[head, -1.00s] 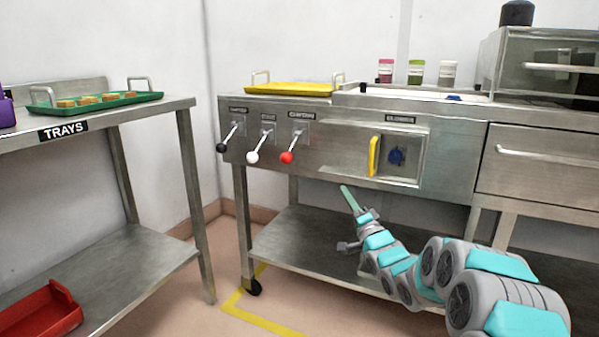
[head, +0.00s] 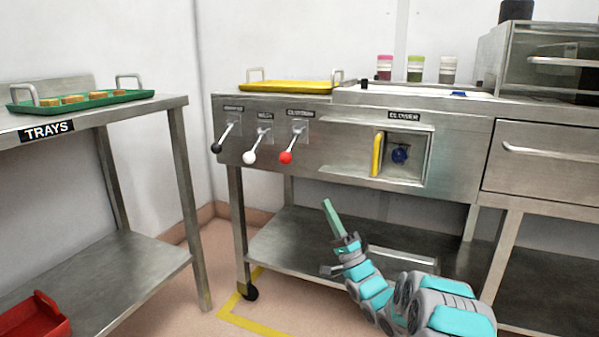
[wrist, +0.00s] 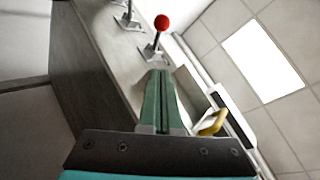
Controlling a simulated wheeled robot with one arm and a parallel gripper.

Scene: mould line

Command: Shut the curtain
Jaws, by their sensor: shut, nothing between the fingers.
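No curtain cloth is clearly visible. A lever with a red knob (head: 286,157) sticks out of the steel panel, tilted down and left. The small label above it is blurred and may read "CURTAIN". The red knob also shows in the wrist view (wrist: 162,22), beyond my fingertips. Beside it are a white-knobbed lever (head: 249,157) and a black-knobbed lever (head: 217,148), tilted alike. My gripper (head: 327,203) is shut and empty, its green fingers pointing up and left, below and right of the red knob in the picture, apart from it. It also fills the lower wrist view (wrist: 160,75).
Right of the levers is a recess with a yellow handle (head: 378,154) and a blue knob (head: 400,154). A yellow tray (head: 290,86) and several jars stand on top. A trays table (head: 180,102) stands left. Floor between the tables is clear.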

